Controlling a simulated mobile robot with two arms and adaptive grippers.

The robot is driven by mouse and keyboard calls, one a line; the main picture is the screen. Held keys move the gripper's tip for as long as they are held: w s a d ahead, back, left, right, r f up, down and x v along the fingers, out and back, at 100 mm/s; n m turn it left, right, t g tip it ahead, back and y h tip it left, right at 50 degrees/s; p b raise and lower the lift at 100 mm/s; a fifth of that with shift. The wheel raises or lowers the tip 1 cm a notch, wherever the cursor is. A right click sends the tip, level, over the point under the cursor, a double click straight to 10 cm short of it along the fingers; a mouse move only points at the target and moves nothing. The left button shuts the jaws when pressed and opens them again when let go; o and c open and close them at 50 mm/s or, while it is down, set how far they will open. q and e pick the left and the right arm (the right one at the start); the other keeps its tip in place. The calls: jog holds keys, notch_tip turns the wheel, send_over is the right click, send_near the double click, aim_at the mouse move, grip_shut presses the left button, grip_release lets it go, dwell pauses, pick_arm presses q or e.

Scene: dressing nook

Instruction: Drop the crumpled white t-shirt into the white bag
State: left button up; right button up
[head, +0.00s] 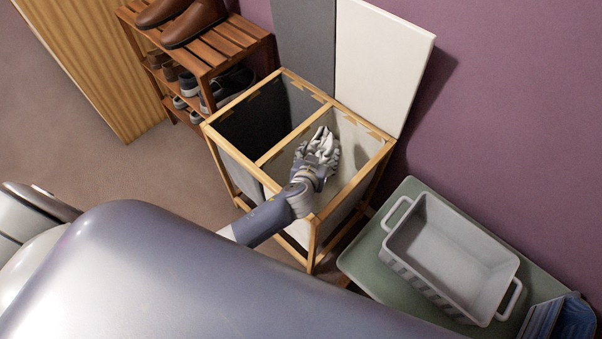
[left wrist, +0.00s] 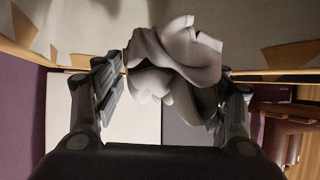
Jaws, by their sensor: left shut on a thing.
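The crumpled white t-shirt (left wrist: 178,52) is a bunched, folded lump between the two fingers of my left gripper (head: 316,160) in the left wrist view. In the head view the shirt (head: 325,143) is small, and the gripper covers part of it. The white bag (head: 349,130) is the right compartment of a wooden-framed hamper, with its mouth open. My left gripper is shut on the shirt and reaches over the front rail, above the white bag's opening. How deep the shirt hangs is hard to tell. My right gripper is not in view.
The dark grey bag (head: 252,125) fills the hamper's left compartment, past a wooden divider. Two raised lids, grey (head: 304,40) and white (head: 380,60), stand behind. A shoe rack (head: 215,55) is at back left. A grey basket (head: 452,262) sits on a green surface (head: 365,258) at right.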

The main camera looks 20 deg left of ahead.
pick_arm(q)
jog(key=o, duration=1.2)
jog(key=shift+s, duration=0.15)
jog(key=shift+s+r, duration=0.15)
jog(key=shift+s, duration=0.05)
jog(key=v, duration=1.1)
jog(key=shift+s+d+r, duration=0.1)
jog(key=shift+r, duration=0.1)
